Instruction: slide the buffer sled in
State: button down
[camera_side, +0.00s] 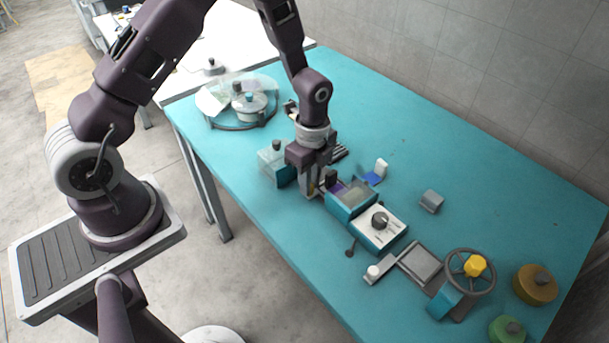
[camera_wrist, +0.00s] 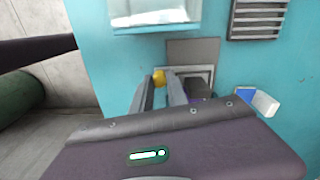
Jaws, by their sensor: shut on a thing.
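My gripper (camera_side: 313,190) points down at the left end of a teal machine (camera_side: 350,205) with a clear-topped bay and a purple part inside. In the wrist view my gripper's fingers (camera_wrist: 159,90) are shut on a small yellow piece (camera_wrist: 159,76), which I take to be the handle of the buffer sled. The rest of the sled is mostly hidden by the fingers and wrist, so I cannot tell how far it sits in the bay. A grey plate (camera_wrist: 195,50) lies just beyond the fingers.
A dial box (camera_side: 380,225) adjoins the machine. A clear teal-based box (camera_side: 275,165) stands close left of my gripper, and a round clear-covered tray (camera_side: 240,103) behind it. A blue-and-white piece (camera_side: 376,172) and grey block (camera_side: 431,201) lie right. A handwheel (camera_side: 470,270) stands at front right.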

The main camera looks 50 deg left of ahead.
jog(key=c, duration=1.6)
grip_release()
jog(key=shift+o, duration=0.2)
jog(key=shift+r, duration=0.1)
notch_tip(320, 180, up, 7)
jog(key=shift+w, duration=0.1)
jog(key=shift+o, duration=1.3)
jog(key=shift+n, duration=0.3)
jog(key=n, duration=0.6)
jog(key=shift+n, duration=0.3)
notch_tip(320, 180, down, 7)
jog(key=shift+f, duration=0.1)
